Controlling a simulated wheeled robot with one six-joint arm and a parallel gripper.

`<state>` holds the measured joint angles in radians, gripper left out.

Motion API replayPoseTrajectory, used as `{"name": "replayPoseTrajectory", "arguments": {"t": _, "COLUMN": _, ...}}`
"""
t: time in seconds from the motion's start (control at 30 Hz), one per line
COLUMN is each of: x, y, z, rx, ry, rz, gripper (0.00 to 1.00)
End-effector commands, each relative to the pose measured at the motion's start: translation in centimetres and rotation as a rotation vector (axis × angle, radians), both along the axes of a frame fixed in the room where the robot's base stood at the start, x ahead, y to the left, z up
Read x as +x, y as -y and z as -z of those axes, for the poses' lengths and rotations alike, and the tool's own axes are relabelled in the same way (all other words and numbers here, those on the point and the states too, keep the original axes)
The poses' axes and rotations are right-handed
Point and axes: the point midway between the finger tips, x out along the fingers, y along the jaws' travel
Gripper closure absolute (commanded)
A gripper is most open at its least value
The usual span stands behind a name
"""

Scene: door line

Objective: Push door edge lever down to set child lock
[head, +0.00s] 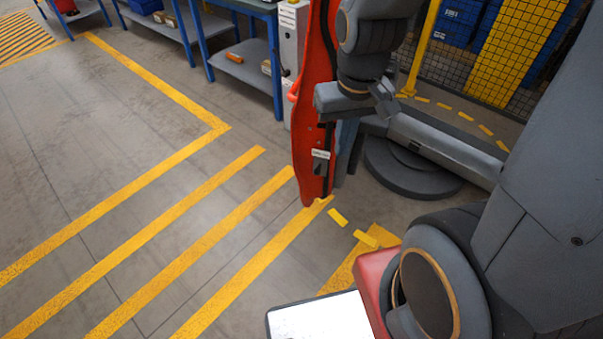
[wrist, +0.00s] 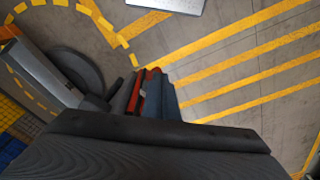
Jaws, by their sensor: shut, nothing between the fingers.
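The red door (head: 312,110) stands upright, seen nearly edge-on in the head view. Its edge carries a white label (head: 320,154) and a dark strip. I cannot pick out the lever for certain; it is too small or hidden by my arm. My gripper (head: 345,98) is close beside the door's upper edge, and I cannot tell if it touches. It is shut and empty, its fingertips not clear. In the wrist view my dark gripper body fills the bottom, and the door's red edge (wrist: 136,92) shows just beyond it.
A grey stand with a round base (head: 410,170) is behind the door. Blue workbenches (head: 245,65) stand at the back left. A mesh fence (head: 470,50) is at the back right. The yellow-striped floor (head: 130,190) to the left is clear.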

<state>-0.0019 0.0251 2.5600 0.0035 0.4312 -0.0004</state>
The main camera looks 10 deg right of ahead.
Motion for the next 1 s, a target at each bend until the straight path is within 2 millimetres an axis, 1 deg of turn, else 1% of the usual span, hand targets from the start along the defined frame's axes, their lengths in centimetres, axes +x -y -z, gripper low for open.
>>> {"name": "replayPoseTrajectory", "arguments": {"t": 0.3, "x": 0.1, "y": 0.0, "z": 0.1, "rx": -0.003, "ry": 0.0, "rz": -0.014, "gripper": 1.0}}
{"name": "replayPoseTrajectory", "arguments": {"t": 0.37, "x": 0.3, "y": 0.0, "z": 0.4, "rx": -0.011, "ry": 0.0, "rz": -0.052, "gripper": 1.0}}
{"name": "replayPoseTrajectory", "arguments": {"t": 0.47, "x": 1.0, "y": 0.1, "z": 1.2, "rx": -0.038, "ry": 0.0, "rz": -0.197, "gripper": 1.0}}
{"name": "replayPoseTrajectory", "arguments": {"t": 0.57, "x": 2.1, "y": 0.2, "z": 2.7, "rx": -0.085, "ry": -0.001, "rz": -0.44, "gripper": 1.0}}
{"name": "replayPoseTrajectory", "arguments": {"t": 0.67, "x": 3.5, "y": 0.2, "z": 4.4, "rx": -0.14, "ry": -0.006, "rz": -0.741, "gripper": 1.0}}
{"name": "replayPoseTrajectory", "arguments": {"t": 0.7, "x": 4.1, "y": 0.2, "z": 5.1, "rx": -0.162, "ry": -0.009, "rz": -0.867, "gripper": 1.0}}
{"name": "replayPoseTrajectory", "arguments": {"t": 0.77, "x": 5.0, "y": 0.1, "z": 6.1, "rx": -0.195, "ry": -0.011, "rz": -1.053, "gripper": 1.0}}
{"name": "replayPoseTrajectory", "arguments": {"t": 0.8, "x": 5.5, "y": 0.1, "z": 6.8, "rx": -0.216, "ry": -0.016, "rz": -1.179, "gripper": 1.0}}
{"name": "replayPoseTrajectory", "arguments": {"t": 0.87, "x": 6.3, "y": 0.0, "z": 7.9, "rx": -0.248, "ry": -0.023, "rz": -1.366, "gripper": 1.0}}
{"name": "replayPoseTrajectory", "arguments": {"t": 0.9, "x": 6.9, "y": -0.1, "z": 8.6, "rx": -0.269, "ry": -0.026, "rz": -1.492, "gripper": 1.0}}
{"name": "replayPoseTrajectory", "arguments": {"t": 0.97, "x": 7.7, "y": -0.3, "z": 9.7, "rx": -0.298, "ry": -0.035, "rz": -1.679, "gripper": 1.0}}
{"name": "replayPoseTrajectory", "arguments": {"t": 1.0, "x": 8.2, "y": -0.4, "z": 10.5, "rx": -0.317, "ry": -0.039, "rz": -1.805, "gripper": 1.0}}
